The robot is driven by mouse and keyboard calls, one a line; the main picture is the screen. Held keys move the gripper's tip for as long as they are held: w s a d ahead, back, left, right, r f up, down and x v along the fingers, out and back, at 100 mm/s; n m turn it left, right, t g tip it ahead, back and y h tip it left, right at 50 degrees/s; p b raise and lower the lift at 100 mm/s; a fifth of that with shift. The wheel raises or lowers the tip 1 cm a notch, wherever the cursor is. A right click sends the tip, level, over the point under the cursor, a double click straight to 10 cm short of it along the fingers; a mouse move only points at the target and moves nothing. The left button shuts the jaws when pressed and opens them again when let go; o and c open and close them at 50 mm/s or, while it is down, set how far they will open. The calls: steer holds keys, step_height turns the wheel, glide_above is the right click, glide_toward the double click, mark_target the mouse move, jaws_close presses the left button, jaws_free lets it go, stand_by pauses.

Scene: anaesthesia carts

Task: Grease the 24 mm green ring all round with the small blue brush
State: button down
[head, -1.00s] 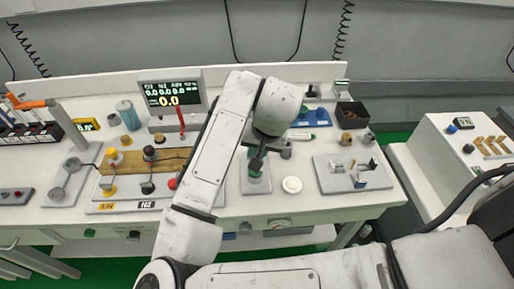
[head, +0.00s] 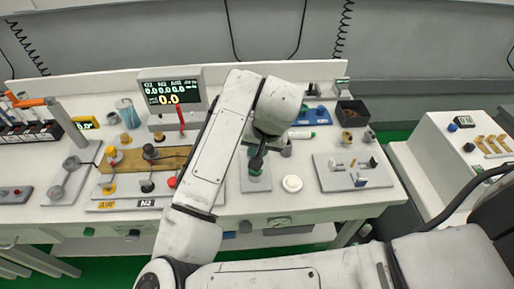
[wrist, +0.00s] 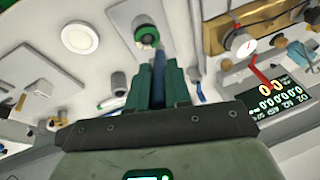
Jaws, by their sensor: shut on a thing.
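My gripper (wrist: 158,88) has its green fingers shut on the small blue brush (wrist: 159,62), whose blue part shows between and beyond the fingertips. A green ring (wrist: 147,35) sits around a dark post on a grey plate (wrist: 137,14), just beyond the brush in the wrist view. The brush tip is close to the ring; I cannot tell whether they touch. In the head view my gripper (head: 257,160) is above the same grey plate (head: 255,184), and my arm hides much of the brush and ring.
A round white lid (head: 292,184) lies right of the plate. A grey plate with small fittings (head: 328,183) is farther right. Bare tabletop lies in front of the white lid.

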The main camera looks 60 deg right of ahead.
steer(key=shift+f+b, duration=0.35)
steer(key=shift+f, duration=0.3)
stand_by(1.3)
steer(key=shift+r, duration=0.15)
steer(key=shift+r+p, duration=2.95)
steer(key=shift+r, duration=0.5)
steer(key=shift+f, duration=0.1)
